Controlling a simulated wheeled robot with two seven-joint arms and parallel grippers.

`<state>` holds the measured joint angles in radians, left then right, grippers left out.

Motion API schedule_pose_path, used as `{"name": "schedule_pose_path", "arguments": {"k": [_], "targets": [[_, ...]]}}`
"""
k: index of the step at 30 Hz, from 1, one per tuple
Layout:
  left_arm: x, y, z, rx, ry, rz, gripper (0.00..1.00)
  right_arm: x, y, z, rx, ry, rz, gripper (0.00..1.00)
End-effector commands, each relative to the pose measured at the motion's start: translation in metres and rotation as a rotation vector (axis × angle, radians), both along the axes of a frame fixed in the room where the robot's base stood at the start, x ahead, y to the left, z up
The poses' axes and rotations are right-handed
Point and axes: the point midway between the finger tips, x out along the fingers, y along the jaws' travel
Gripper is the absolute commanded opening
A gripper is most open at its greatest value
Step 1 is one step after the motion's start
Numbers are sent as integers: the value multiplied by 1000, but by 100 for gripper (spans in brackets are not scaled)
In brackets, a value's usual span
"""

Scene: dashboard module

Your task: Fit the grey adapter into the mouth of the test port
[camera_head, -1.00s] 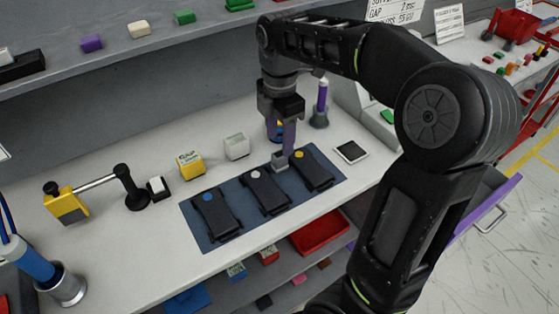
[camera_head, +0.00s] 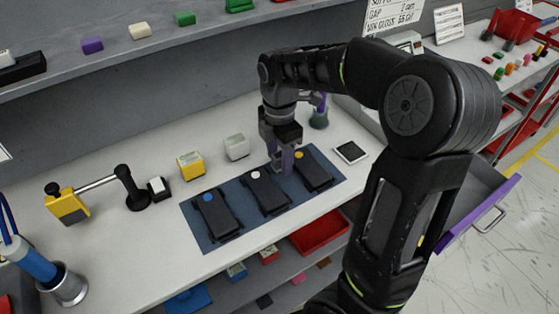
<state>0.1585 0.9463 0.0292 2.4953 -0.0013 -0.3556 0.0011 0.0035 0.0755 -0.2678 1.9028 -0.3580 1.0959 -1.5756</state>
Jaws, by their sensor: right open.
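My right gripper (camera_head: 283,164) points down at the blue mat (camera_head: 203,240), between the middle black module with a white dot (camera_head: 268,196) and the right one with a yellow dot (camera_head: 314,174). Its purple fingers are open and reach down around the spot where the small grey block, likely the adapter, lies. The fingers and wrist hide most or all of that block now. I cannot tell which thing is the test port. My left gripper is out of view.
A black module with a blue dot (camera_head: 215,215) lies on the mat's left. Behind stand a yellow block (camera_head: 190,166) and a pale box (camera_head: 236,147). A purple-handled tool stands in a grey holder (camera_head: 319,119). A purple-fronted drawer (camera_head: 481,213) hangs open at right.

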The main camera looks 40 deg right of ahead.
Motion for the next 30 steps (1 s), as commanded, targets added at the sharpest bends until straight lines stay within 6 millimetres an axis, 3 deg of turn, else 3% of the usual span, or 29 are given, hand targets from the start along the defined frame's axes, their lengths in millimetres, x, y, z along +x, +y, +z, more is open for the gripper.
{"name": "schedule_pose_path", "arguments": {"k": [15, 30], "targets": [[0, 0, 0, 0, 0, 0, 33, 0, 0, 1, 0, 0, 0, 49], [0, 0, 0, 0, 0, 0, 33, 0, 0, 1, 0, 0, 0, 8]]}}
